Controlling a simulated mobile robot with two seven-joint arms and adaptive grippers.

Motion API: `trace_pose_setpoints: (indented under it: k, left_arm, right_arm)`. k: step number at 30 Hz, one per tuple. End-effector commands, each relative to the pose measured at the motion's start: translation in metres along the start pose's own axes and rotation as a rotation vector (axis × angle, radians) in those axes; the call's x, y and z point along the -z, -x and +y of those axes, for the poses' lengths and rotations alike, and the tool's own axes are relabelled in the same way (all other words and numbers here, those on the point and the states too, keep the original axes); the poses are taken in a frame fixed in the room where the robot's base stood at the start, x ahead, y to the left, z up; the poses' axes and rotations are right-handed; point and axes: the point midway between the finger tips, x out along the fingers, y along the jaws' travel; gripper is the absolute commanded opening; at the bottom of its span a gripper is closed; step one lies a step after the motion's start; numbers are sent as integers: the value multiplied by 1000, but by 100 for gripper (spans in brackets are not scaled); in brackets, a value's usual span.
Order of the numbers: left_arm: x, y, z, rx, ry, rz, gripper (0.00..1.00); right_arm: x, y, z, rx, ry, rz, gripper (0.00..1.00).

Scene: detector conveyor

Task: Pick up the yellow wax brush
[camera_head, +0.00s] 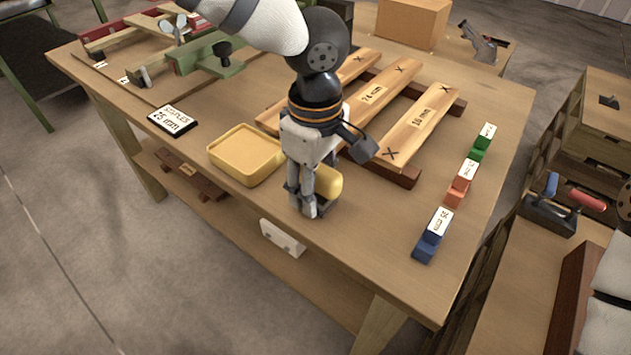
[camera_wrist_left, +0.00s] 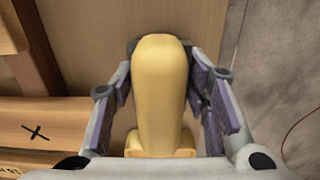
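The yellow wax brush (camera_head: 328,183) is near the table's front edge, partly hidden behind my left gripper (camera_head: 309,205) in the head view. In the left wrist view the brush (camera_wrist_left: 160,90) has a long rounded yellow body and lies lengthwise between the two fingers. My left gripper points down, its fingers (camera_wrist_left: 163,95) on either side of the brush. Narrow gaps show between the brush and the finger pads, so the gripper looks open around it. The tip contact is hidden. My right gripper is not in view.
A yellow tray-like block (camera_head: 246,152) lies just left of the gripper. Marked wooden boards (camera_head: 418,125) rest on dark supports behind it. Blue (camera_head: 431,237), orange (camera_head: 460,184) and green (camera_head: 483,143) labelled blocks stand to the right. A black label plate (camera_head: 173,121) lies at left.

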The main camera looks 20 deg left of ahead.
Motion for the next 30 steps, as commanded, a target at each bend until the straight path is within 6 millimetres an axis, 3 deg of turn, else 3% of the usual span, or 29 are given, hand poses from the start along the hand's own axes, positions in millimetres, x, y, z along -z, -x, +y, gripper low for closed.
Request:
trace_pose_setpoints:
  k: [1,3,13,18,25,30]
  left_arm:
    - [0,0,0,0,0,0,23]
    - [0,0,0,0,0,0,9]
    - [0,4,0,-1,1,0,9]
    - [0,32,1,-6,1,0,9]
    - [-31,100,-40,-17,-3,4,9]
    - [-63,117,-80,-8,-5,4,9]
  right_arm:
    - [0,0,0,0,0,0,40]
    - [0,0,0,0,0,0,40]
    - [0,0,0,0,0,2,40]
    - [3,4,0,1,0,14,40]
    - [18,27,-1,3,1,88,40]
    - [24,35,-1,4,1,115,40]
